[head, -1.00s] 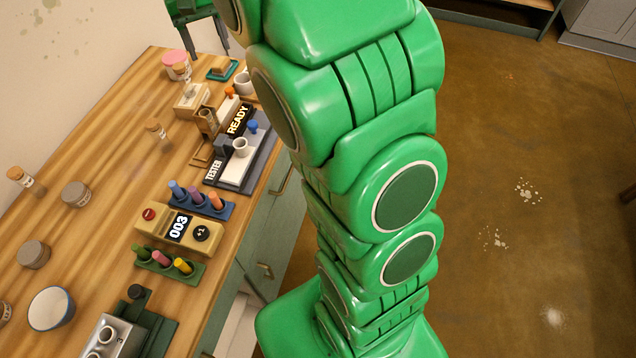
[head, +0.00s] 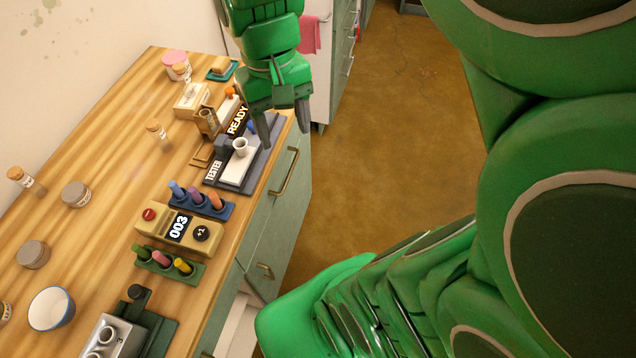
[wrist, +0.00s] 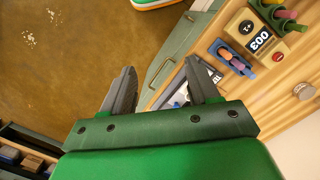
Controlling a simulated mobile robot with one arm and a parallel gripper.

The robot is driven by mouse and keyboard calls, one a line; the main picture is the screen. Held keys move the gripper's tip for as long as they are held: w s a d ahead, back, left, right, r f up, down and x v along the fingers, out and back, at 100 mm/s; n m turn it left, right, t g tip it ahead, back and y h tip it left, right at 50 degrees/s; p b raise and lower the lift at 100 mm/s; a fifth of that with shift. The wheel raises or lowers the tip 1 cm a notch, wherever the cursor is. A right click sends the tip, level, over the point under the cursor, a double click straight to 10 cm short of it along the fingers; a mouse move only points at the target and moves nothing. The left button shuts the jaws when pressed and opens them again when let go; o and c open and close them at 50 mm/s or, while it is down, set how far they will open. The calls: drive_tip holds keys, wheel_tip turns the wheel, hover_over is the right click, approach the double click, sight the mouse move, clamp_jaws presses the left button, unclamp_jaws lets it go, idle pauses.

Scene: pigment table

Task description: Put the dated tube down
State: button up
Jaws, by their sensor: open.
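My gripper (head: 281,130) is open at the table's right edge, by the tester (head: 238,168), with its fingers pointing down in the head view. Nothing shows between the fingers in the wrist view (wrist: 160,80). I cannot tell which tube is the dated one; no date is readable. A blue rack (head: 225,212) holds tubes with blue, purple and orange tops. A green rack (head: 193,275) holds green, pink and yellow ones.
A counter box (head: 178,229) showing 003 stands between the racks. A white bowl (head: 51,308), a metal machine (head: 108,336) and several corked jars stand on the wooden table (head: 100,130). Cabinet drawers lie below the table's right edge.

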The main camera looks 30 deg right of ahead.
drive_tip(key=s+f, duration=0.3)
drive_tip(key=s, duration=0.8)
drive_tip(key=shift+d+f, duration=0.25)
drive_tip(key=shift+f, duration=0.05)
